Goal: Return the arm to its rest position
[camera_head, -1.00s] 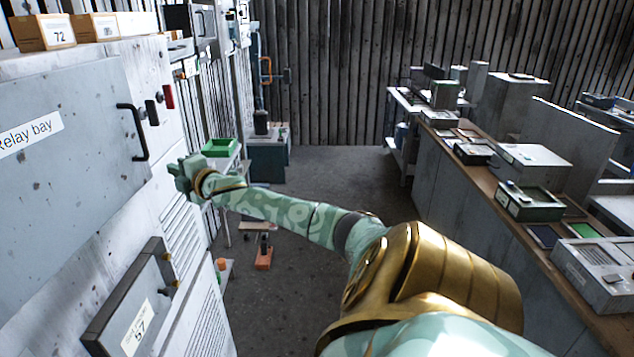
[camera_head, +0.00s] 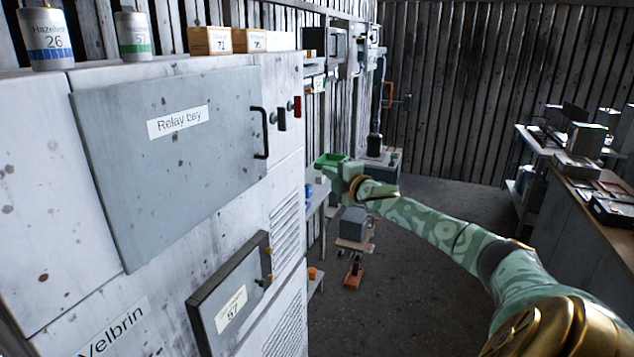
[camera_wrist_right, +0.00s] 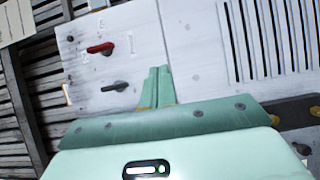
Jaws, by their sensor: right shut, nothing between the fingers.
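My right arm (camera_head: 425,222) comes in from the lower right of the head view, stretched out in front of the white cabinet. My right gripper (camera_head: 328,172) is at its far end, beside the cabinet's right edge. In the right wrist view the two green fingers (camera_wrist_right: 157,86) are together with nothing between them. Whether the fingers touch the cabinet cannot be told. My left gripper is not in view.
The white cabinet (camera_head: 40,185) fills the left, with a closed Relay bay door (camera_head: 170,150) and a dark-framed panel (camera_head: 232,300) standing out. A grey box on a low trolley (camera_head: 353,225) stands behind my arm. A bench (camera_head: 600,205) runs along the right. Floor (camera_head: 400,290) between is open.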

